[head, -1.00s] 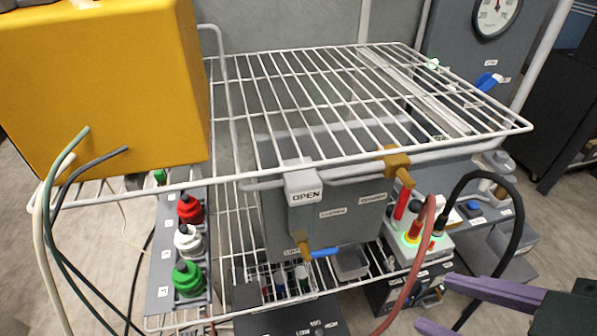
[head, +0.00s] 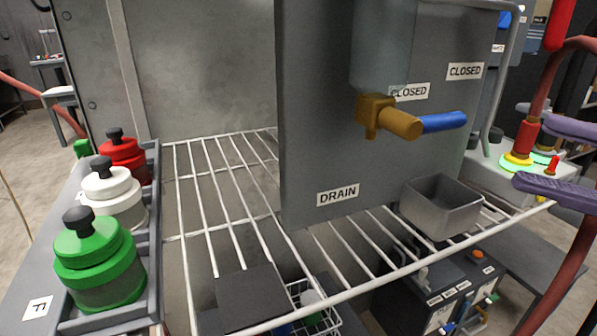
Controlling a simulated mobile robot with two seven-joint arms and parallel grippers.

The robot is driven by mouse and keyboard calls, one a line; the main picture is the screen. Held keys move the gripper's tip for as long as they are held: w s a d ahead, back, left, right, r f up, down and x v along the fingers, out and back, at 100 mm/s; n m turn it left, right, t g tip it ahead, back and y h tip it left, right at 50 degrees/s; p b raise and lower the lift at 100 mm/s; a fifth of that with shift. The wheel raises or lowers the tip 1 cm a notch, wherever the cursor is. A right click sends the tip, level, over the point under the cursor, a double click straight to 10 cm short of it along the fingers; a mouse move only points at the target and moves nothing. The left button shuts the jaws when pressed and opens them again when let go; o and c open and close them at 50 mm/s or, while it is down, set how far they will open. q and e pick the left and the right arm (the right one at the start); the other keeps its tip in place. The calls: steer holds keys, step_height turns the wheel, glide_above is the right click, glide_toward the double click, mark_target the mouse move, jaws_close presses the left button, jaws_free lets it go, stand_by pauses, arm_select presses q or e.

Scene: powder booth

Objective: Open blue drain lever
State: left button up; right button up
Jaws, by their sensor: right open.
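The blue drain lever (head: 443,122) sticks out to the right, roughly level, from a brass valve (head: 392,117) on the front of a grey panel (head: 310,120). A "DRAIN" label (head: 338,194) is below the valve. One "CLOSED" label (head: 413,91) is just above the lever, partly covered by the valve column, and another (head: 465,71) is farther right. My right gripper (head: 531,151) reaches in at the right edge with two purple fingers spread apart. It is empty, to the right of the lever's tip and apart from it. My left gripper is out of view.
A wire rack (head: 225,200) lies under the panel, holding a grey tray (head: 441,207). Red hoses and a lit control box (head: 490,172) are close to my right gripper. Green (head: 98,265), white (head: 113,195) and red (head: 122,157) bottles stand at the left.

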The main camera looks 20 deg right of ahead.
mark_target(456, 126)
steer(key=shift+n+y, duration=0.3)
steer(key=shift+n, duration=0.1)
steer(key=b+x, duration=0.2)
steer(key=x, duration=0.7)
steer(key=shift+w+d+r, duration=0.15)
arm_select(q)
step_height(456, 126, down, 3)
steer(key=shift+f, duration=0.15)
arm_select(e)
steer(key=shift+w, duration=0.2)
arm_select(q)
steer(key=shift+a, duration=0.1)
arm_select(e)
jaws_close()
